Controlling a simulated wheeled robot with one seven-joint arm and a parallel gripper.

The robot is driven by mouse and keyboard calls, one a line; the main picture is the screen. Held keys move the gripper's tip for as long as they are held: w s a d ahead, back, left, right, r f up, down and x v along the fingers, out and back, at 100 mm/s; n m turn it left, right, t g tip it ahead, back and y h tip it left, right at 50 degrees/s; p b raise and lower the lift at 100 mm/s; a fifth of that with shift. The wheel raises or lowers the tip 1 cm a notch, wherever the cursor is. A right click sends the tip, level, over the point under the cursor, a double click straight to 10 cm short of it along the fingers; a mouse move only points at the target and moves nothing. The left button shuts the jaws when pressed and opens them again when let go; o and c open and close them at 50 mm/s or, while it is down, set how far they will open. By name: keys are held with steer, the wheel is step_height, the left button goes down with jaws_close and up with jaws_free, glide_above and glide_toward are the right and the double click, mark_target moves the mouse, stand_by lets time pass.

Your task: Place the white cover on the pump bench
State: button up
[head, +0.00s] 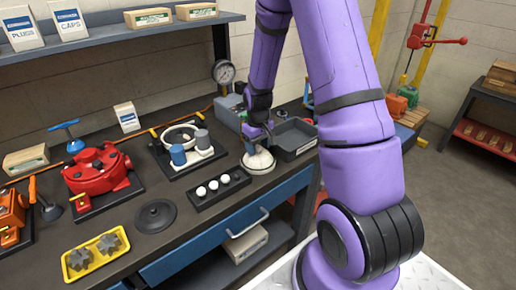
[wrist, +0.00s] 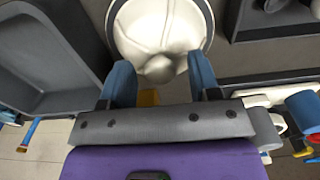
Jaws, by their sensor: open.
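The white cover (head: 259,163) is a round, shallow dome lying on the dark workbench (head: 118,233), between the grey tray and the black rack. In the wrist view the cover (wrist: 158,28) shows raised ribs and a round knob at its near side. My gripper (head: 258,138) is just above the cover. In the wrist view the blue fingers of my gripper (wrist: 162,78) are apart, one on each side of the knob, with no clear contact. A pump body (head: 184,146) with blue and grey cylinders and an open round top sits on a black base to the left.
The open grey tray (head: 290,141) is close on the right. The black rack (head: 220,190) with white balls is close in front. A black disc lid (head: 155,216), red pump (head: 100,172) and yellow gear tray (head: 95,254) stand further left. A shelf (head: 120,37) hangs above.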

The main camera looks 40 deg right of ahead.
mark_target(258, 147)
step_height(258, 147, up, 11)
steer(key=s+a+r+t, duration=0.1)
steer(key=s+a+r, duration=0.35)
steer(key=r, duration=0.35)
steer(key=s+a+r+t, duration=0.2)
steer(key=s+a+r, duration=0.25)
steer(key=r, duration=0.35)
steer(key=s+a+r+t, duration=0.1)
steer(key=s+a+r, duration=0.1)
steer(key=s, duration=0.6)
steer(key=s+a+r+t, duration=0.1)
steer(key=s+r, duration=0.3)
steer(key=s, duration=0.4)
steer(key=shift+a+r, duration=0.4)
steer(key=shift+a, duration=0.15)
